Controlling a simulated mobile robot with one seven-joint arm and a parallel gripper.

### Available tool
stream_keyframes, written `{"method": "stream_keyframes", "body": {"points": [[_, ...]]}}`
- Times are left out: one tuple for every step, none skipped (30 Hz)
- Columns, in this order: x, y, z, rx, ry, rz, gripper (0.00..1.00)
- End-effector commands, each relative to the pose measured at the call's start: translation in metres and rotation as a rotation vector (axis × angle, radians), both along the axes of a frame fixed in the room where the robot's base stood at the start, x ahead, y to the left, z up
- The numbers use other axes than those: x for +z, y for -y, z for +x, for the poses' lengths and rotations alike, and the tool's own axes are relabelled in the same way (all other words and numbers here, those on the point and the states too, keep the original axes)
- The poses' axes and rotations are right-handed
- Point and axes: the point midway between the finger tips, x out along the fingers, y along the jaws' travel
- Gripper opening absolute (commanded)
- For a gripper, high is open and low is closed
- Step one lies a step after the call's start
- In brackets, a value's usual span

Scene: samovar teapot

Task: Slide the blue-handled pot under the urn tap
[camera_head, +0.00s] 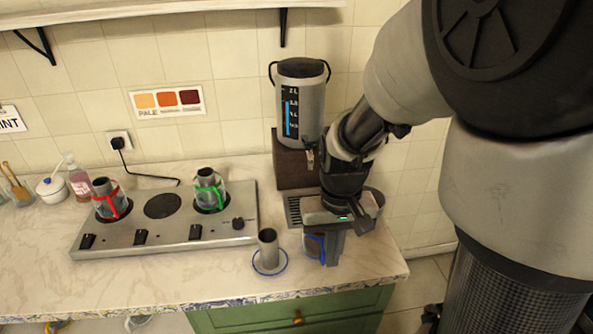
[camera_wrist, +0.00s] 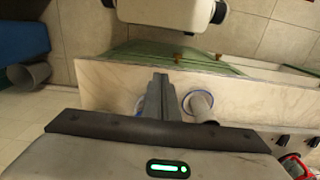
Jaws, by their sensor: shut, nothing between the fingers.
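The urn (camera_head: 302,105) stands on a dark block (camera_head: 295,165) against the wall, with its tap (camera_head: 310,155) low at the front. A dark slotted drip tray (camera_head: 293,208) lies below it. The blue-handled pot (camera_head: 314,246) stands on the counter in front of the tray, partly hidden by my gripper. My gripper (camera_head: 334,256) points down at the pot's right side, fingers together and empty. In the wrist view my shut fingers (camera_wrist: 160,80) show, with a blue edge (camera_wrist: 140,104) beside them, probably the pot's. I cannot tell whether they touch the pot.
A grey cylinder (camera_head: 268,245) stands on a blue-rimmed disc (camera_head: 257,266) just left of the pot. Further left, a stove (camera_head: 150,235) holds a red-handled pot (camera_head: 111,203) and a green-handled pot (camera_head: 208,192). The counter's right edge is close to my gripper.

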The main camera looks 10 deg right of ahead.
Motion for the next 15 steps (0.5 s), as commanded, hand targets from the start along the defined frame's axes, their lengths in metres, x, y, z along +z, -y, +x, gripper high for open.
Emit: {"method": "stream_keyframes", "body": {"points": [[-0.003,0.0,0.0,0.001,-0.003,-0.002,0.0],[-0.004,0.0,0.0,0.0,-0.005,-0.002,0.0],[-0.006,0.0,0.0,0.0,-0.006,-0.003,0.0],[-0.007,0.0,0.0,0.0,-0.007,-0.003,0.0],[-0.01,0.0,0.0,0.0,-0.007,-0.003,0.0],[-0.014,0.0,0.0,0.001,-0.007,-0.003,0.0],[-0.018,0.0,0.0,0.001,-0.007,-0.004,0.0],[-0.023,0.001,0.0,0.001,-0.008,-0.004,0.0],[-0.03,0.001,-0.001,0.0,-0.009,-0.005,0.0],[-0.036,0.001,-0.001,-0.001,-0.009,-0.004,0.0],[-0.043,0.001,-0.001,-0.001,-0.01,-0.004,0.0],[-0.051,0.001,-0.001,0.0,-0.011,-0.005,0.0],[-0.058,0.001,-0.001,-0.001,-0.01,-0.005,0.0],[-0.065,0.001,-0.001,-0.002,-0.011,-0.005,0.0],[-0.074,0.001,-0.001,0.0,-0.009,-0.005,0.0]]}}
